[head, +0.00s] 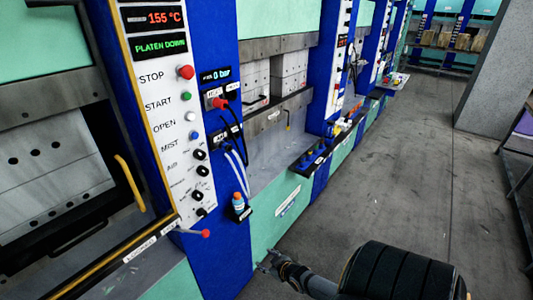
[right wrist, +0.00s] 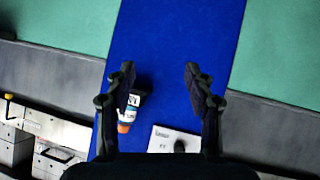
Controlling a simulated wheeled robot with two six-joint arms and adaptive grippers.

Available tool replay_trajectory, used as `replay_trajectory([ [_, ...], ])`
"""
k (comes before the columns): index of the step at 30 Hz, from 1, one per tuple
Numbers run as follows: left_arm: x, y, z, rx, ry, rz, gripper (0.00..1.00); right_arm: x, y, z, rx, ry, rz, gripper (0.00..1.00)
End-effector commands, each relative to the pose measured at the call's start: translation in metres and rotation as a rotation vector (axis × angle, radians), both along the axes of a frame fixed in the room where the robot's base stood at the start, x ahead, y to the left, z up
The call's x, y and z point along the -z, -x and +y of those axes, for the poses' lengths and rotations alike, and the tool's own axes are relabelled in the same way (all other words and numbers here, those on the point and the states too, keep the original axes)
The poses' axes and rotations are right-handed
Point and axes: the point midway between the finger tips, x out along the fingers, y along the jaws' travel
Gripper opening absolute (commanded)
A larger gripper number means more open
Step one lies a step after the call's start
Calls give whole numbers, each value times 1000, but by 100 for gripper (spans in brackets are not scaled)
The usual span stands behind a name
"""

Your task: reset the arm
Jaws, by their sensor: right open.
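My right gripper (head: 268,262) is at the lower middle of the head view, in front of the green lower panel of the press row. In the right wrist view its two fingers (right wrist: 158,78) are spread apart with nothing between them. Beyond them is the blue column (right wrist: 175,45). My right arm reaches in from the bottom right of the head view, over the floor. My left gripper is not in view.
The control panel (head: 165,120) has several buttons and a 155 °C display. A red-knobbed lever (head: 205,233) sticks out below it. An orange-capped bottle (head: 238,200) sits on the blue column. Grey floor (head: 400,150) is clear at right, beside a grey pillar (head: 497,90).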

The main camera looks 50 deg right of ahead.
Motion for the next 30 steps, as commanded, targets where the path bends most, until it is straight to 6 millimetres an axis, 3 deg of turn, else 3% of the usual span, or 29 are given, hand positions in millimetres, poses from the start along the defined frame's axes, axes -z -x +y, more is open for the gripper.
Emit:
replay_trajectory([
  [15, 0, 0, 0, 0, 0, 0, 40, 0, 0, 0, 0, 0, 0, 54],
  [18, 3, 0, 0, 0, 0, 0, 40, 10, 6, 1, 6, -3, 17, 54],
  [20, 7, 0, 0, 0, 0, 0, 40, 30, 18, 3, 16, -9, 56, 54],
  [23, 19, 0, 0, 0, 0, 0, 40, 88, 58, 13, 46, -28, 176, 54],
  [27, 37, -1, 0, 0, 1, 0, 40, 179, 141, 46, 84, -65, 401, 54],
  [30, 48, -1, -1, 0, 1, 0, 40, 229, 203, 77, 99, -91, 560, 54],
])
